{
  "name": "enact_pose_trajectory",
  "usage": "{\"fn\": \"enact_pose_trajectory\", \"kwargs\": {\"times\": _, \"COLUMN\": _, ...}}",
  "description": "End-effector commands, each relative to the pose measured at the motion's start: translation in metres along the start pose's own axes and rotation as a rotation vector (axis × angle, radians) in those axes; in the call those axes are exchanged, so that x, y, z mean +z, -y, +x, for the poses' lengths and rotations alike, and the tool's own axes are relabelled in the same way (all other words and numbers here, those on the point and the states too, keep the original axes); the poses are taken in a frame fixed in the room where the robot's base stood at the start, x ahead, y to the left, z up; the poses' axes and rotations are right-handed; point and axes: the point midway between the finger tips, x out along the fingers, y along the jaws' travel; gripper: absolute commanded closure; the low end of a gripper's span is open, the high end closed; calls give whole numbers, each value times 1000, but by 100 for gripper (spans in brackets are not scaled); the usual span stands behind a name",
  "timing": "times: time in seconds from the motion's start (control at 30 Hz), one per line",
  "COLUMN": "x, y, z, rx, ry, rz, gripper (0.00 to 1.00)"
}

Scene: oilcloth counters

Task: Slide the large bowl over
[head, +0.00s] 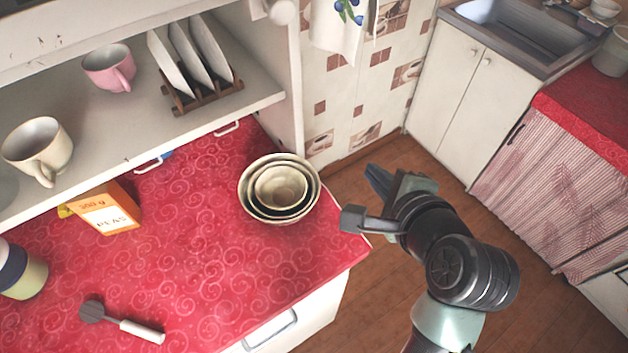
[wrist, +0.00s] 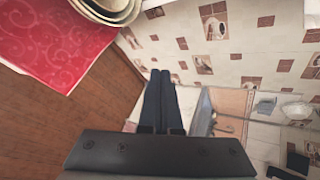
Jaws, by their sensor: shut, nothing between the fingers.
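Nested bowls stand upright near the right end of the red counter; the large bowl (head: 246,197) is the outermost, with smaller bowls (head: 281,189) inside it. In the wrist view the edge of the large bowl (wrist: 84,12) shows at the top left, cut off by the frame. My gripper (head: 372,172) is to the right of the bowls, beyond the counter's edge and over the floor, apart from them. In the wrist view its fingers (wrist: 161,75) are together with nothing between them.
The red counter (head: 200,255) also holds an orange peas box (head: 108,208), a jar (head: 20,272) and a spatula-like tool (head: 122,322). A shelf above holds a pink cup (head: 108,68), a cream mug (head: 38,150) and a plate rack (head: 200,97).

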Motion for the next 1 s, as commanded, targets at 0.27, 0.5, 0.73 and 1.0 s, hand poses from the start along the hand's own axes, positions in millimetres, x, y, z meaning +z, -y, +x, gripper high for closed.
{"fn": "enact_pose_trajectory", "kwargs": {"times": 0.27, "x": 10, "y": -58, "z": -59, "rx": 350, "ry": 54, "rz": 630, "gripper": 100}}
{"fn": "enact_pose_trajectory", "kwargs": {"times": 0.5, "x": 18, "y": -83, "z": -79, "rx": 470, "ry": 57, "rz": 851, "gripper": 100}}
{"fn": "enact_pose_trajectory", "kwargs": {"times": 0.73, "x": 23, "y": -96, "z": -58, "rx": 480, "ry": 57, "rz": 861, "gripper": 100}}
{"fn": "enact_pose_trajectory", "kwargs": {"times": 1.0, "x": 38, "y": -117, "z": -6, "rx": 479, "ry": 58, "rz": 857, "gripper": 100}}
